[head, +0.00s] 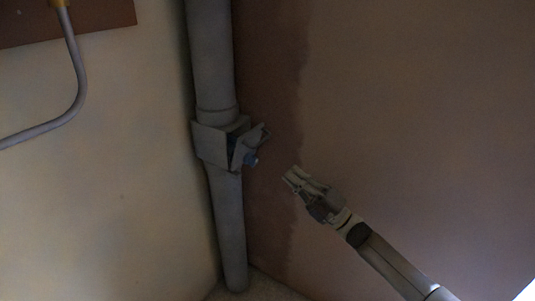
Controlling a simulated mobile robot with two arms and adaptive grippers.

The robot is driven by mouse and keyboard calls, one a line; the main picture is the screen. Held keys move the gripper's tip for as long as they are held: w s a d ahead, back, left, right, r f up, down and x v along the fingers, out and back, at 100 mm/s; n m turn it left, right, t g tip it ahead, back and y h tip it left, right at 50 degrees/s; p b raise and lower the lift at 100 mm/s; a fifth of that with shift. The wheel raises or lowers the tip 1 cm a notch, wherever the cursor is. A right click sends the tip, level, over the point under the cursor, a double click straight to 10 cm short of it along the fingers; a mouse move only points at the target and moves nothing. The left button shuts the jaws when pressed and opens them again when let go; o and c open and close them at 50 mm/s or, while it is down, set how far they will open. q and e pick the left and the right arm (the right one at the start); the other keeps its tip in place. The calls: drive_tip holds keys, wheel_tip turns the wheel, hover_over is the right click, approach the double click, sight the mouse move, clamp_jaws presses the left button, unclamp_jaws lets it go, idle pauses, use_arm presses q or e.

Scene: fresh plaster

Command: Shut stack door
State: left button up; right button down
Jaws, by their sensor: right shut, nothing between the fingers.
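A grey vertical stack pipe (212,60) runs down the corner of the walls. Midway on it is a grey box-like access fitting (211,143). Its small door (246,147) stands open, swung out to the right at an angle. A bluish part shows at the door's edge and in the dark gap behind it. My right gripper (290,177) is to the right of the door and a little lower, apart from it. Its fingers are together with nothing between them, pointing up and left toward the door. My left gripper is not in view.
The right wall (420,100) is brownish plaster with a darker damp-looking band beside the stack. Space around my right gripper looks clear.

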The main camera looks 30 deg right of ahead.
approach(250, 135)
drive_tip(key=x, duration=0.3)
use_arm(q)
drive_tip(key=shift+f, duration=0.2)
use_arm(e)
drive_tip(key=shift+w+a, duration=0.15)
drive_tip(key=shift+w, duration=0.05)
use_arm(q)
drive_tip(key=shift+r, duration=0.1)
use_arm(e)
drive_tip(key=p, duration=0.2)
drive_tip(key=w+r+g+p, duration=0.1)
drive_tip(key=shift+a+r+p, duration=0.2)
drive_tip(key=shift+a+p, duration=0.1)
drive_tip(key=shift+p, duration=0.1)
drive_tip(key=p, duration=0.1)
drive_tip(key=w+r+g+h+p, duration=0.1)
drive_tip(key=p, duration=0.1)
drive_tip(key=shift+a, duration=0.3)
drive_tip(key=shift+w+r, duration=0.1)
drive_tip(key=shift+w+a+r, duration=0.15)
drive_tip(key=shift+w+a, duration=0.05)
drive_tip(key=shift+w, duration=0.1)
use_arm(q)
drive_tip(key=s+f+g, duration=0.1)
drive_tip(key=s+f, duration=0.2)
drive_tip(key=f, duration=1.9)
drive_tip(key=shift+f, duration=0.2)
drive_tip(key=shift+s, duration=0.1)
